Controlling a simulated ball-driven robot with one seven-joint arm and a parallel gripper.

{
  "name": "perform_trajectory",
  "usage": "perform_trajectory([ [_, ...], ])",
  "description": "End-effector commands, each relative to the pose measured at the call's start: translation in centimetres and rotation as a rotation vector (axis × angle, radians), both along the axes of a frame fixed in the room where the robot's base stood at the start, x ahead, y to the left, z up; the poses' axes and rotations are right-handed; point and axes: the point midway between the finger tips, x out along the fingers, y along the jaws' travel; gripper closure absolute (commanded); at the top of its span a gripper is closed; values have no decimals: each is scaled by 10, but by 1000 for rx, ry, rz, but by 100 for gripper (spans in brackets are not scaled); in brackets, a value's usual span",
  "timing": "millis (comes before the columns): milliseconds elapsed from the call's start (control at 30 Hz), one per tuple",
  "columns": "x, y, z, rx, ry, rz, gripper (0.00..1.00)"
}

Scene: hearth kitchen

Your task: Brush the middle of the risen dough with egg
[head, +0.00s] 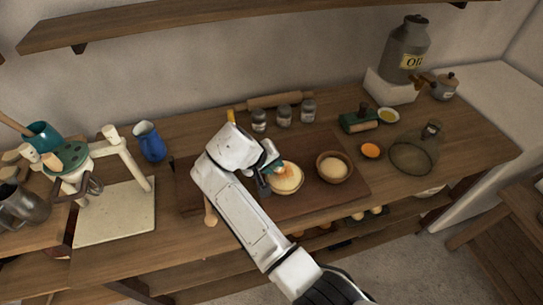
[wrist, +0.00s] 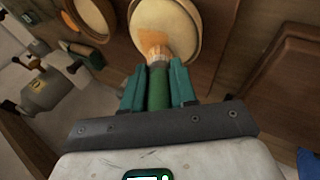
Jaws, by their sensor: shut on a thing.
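My gripper (head: 268,172) (wrist: 158,88) is shut on a brush with a green handle (wrist: 158,90) and orange bristles (wrist: 154,44). The bristles are over the pale dough (wrist: 165,22) in a round bowl; touching or just above, I cannot tell. In the head view this dough (head: 287,181) sits in a bowl (head: 300,187) on a dark board, right of my gripper, with an orange patch at its upper part that may be bristles or egg. A small dish of orange liquid, looking like egg (head: 370,150), stands further right.
A second bowl of dough (head: 334,168) stands right of the first. A green-sided tool (head: 358,121), a glass vessel (head: 413,155) and an oil can (head: 407,50) are at right; a blue jug (head: 150,142) at left.

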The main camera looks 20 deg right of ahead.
Motion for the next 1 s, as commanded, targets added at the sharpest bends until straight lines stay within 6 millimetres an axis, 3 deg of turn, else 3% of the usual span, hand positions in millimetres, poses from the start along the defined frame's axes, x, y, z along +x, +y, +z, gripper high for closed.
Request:
perform_trajectory([
  [167, -13, -1, 2, 0, 2, 0, 100],
  [367, -16, -1, 0, 0, 1, -1, 100],
  [800, 13, 0, -3, 0, 0, 0, 100],
  [1000, 17, 0, 1, 0, 1, -1, 100],
])
